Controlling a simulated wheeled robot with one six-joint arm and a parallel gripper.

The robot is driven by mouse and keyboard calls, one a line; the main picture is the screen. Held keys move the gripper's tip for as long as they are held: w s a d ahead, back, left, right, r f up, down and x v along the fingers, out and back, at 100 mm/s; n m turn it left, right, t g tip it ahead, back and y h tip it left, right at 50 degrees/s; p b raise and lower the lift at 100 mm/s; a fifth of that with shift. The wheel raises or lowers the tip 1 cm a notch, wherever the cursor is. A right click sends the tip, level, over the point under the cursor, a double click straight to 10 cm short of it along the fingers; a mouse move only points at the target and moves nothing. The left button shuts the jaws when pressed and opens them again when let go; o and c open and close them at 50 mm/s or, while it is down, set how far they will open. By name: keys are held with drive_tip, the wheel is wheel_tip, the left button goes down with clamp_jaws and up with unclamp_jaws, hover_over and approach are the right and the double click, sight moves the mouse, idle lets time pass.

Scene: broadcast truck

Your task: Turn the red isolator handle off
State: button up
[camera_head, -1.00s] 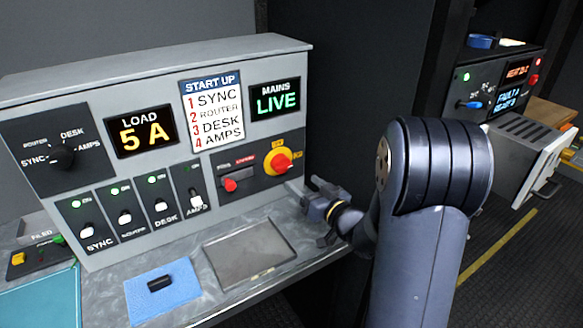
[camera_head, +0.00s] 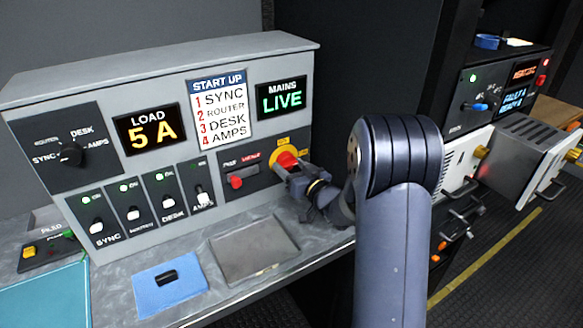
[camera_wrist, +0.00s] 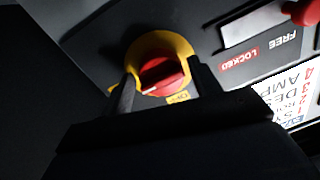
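The red isolator handle (camera_head: 286,160) sits on a round yellow plate (camera_head: 280,146) at the right end of the grey console. In the wrist view the red handle (camera_wrist: 162,72) lies between my gripper's two dark fingers, over its yellow plate (camera_wrist: 155,44). My gripper (camera_head: 286,173) is open, with one finger on each side of the handle. Gaps show beside the handle, and I cannot tell whether either finger touches it. In the head view the gripper covers the handle's lower part. The MAINS display (camera_head: 281,99) reads LIVE in green.
A smaller red knob (camera_head: 236,182) sits left of the handle, near a LOCKED label (camera_wrist: 239,60). The LOAD display (camera_head: 149,129) reads 5 A. Several white switches line the console's lower left.

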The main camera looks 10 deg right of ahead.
drive_tip(key=c, duration=0.7)
drive_tip(key=shift+b, duration=0.35)
drive_tip(key=n+h+b, duration=0.1)
drive_tip(key=n+b, duration=1.2)
drive_tip(key=shift+d, duration=0.1)
drive_tip(key=n+b, duration=0.3)
drive_tip(key=shift+r, duration=0.2)
drive_tip(key=shift+r+n, duration=0.15)
drive_tip(key=shift+n, duration=0.35)
